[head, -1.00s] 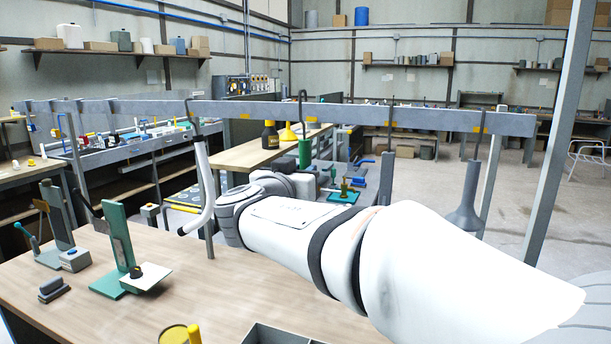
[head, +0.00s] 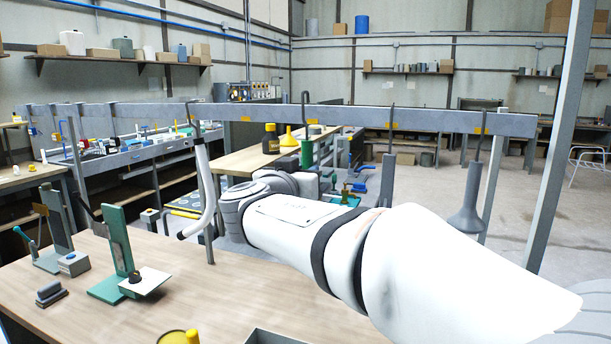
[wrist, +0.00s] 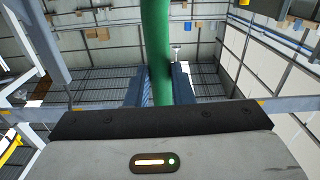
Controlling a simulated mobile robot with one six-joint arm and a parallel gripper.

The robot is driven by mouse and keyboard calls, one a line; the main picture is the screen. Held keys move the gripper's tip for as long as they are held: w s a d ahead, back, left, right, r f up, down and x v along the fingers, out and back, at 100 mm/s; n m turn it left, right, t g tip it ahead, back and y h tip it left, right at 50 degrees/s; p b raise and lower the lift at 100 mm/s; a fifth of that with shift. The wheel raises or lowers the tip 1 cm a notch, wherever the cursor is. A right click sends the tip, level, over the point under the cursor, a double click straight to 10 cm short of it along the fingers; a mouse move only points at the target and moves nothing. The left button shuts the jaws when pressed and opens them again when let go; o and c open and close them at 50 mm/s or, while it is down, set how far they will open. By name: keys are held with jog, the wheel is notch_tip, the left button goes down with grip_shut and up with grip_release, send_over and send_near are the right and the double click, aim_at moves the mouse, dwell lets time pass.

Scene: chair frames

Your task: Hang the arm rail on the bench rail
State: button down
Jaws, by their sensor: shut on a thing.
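The arm rail is a green bar with a dark hook on top; its green part (head: 307,153) shows in the head view just below the bench rail (head: 350,117). The hook's shaft passes in front of the bench rail and its curved top stands above it. I cannot tell whether the hook bears on the rail. In the wrist view my gripper (wrist: 160,84) is shut on the green bar (wrist: 157,45), which runs up between its two blue-grey fingers. In the head view my arm hides the gripper and the bar's lower end.
A white bent tube (head: 207,180) hangs from the bench rail at left; a grey bar (head: 387,180) and a grey paddle-ended piece (head: 467,205) hang at right. The wooden table (head: 230,290) in front carries green and grey fixtures (head: 118,240) at left. A post (head: 560,130) stands at right.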

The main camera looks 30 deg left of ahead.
jog(key=shift+w, duration=0.65)
jog(key=shift+w+b, duration=0.3)
jog(key=shift+b, duration=0.2)
jog(key=shift+w+a+b, duration=0.1)
jog(key=shift+w+b, duration=0.25)
jog(key=shift+w, duration=0.4)
jog(key=shift+w+b, duration=0.4)
jog(key=shift+w+a, duration=0.1)
dwell(0.4)
jog(key=shift+f+b, duration=1.2)
jog(key=shift+b, duration=0.45)
jog(key=c, duration=1.2)
grip_release()
